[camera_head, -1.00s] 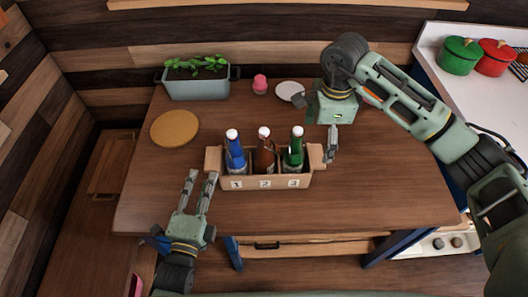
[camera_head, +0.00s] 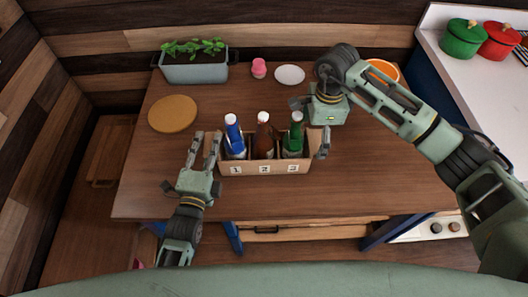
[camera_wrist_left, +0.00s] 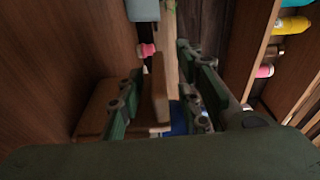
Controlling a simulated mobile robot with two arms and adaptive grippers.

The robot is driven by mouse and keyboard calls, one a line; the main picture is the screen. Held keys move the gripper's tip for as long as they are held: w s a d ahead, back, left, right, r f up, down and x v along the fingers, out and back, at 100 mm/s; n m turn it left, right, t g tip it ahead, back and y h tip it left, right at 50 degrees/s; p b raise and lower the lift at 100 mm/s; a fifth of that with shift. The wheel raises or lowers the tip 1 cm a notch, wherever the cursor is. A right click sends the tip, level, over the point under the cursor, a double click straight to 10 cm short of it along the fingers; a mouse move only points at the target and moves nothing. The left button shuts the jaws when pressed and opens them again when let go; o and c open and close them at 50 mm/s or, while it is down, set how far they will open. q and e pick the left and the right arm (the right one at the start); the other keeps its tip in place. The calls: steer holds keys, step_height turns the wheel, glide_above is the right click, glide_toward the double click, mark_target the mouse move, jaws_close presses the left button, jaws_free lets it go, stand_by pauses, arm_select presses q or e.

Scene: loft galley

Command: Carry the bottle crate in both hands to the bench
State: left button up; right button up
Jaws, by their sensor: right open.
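My left gripper (camera_head: 203,139) is open at the crate's left end. In the left wrist view, a wooden part of the crate (camera_wrist_left: 160,95) shows between its parted fingers (camera_wrist_left: 160,90). My right gripper (camera_head: 322,145) is open at the crate's right end; its arm partly hides its grip there.
A planter (camera_head: 194,71), a pink item (camera_head: 259,68), a white plate (camera_head: 290,75) and a round tan board (camera_head: 172,114) sit towards the back. An orange-rimmed dish (camera_head: 383,68) is partly behind my right arm. Green (camera_head: 461,48) and red (camera_head: 499,42) pots stand on the right counter.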

arm_select(q)
steer(key=shift+w+d, duration=0.1)
steer(key=shift+w, duration=0.4)
arm_select(e)
steer(key=shift+f, duration=0.55)
arm_select(q)
jaws_close()
arm_select(e)
steer(key=c, duration=1.6)
arm_select(q)
steer(key=shift+r, duration=0.25)
arm_select(e)
steer(key=shift+w+r, duration=0.15)
steer(key=shift+r, duration=0.1)
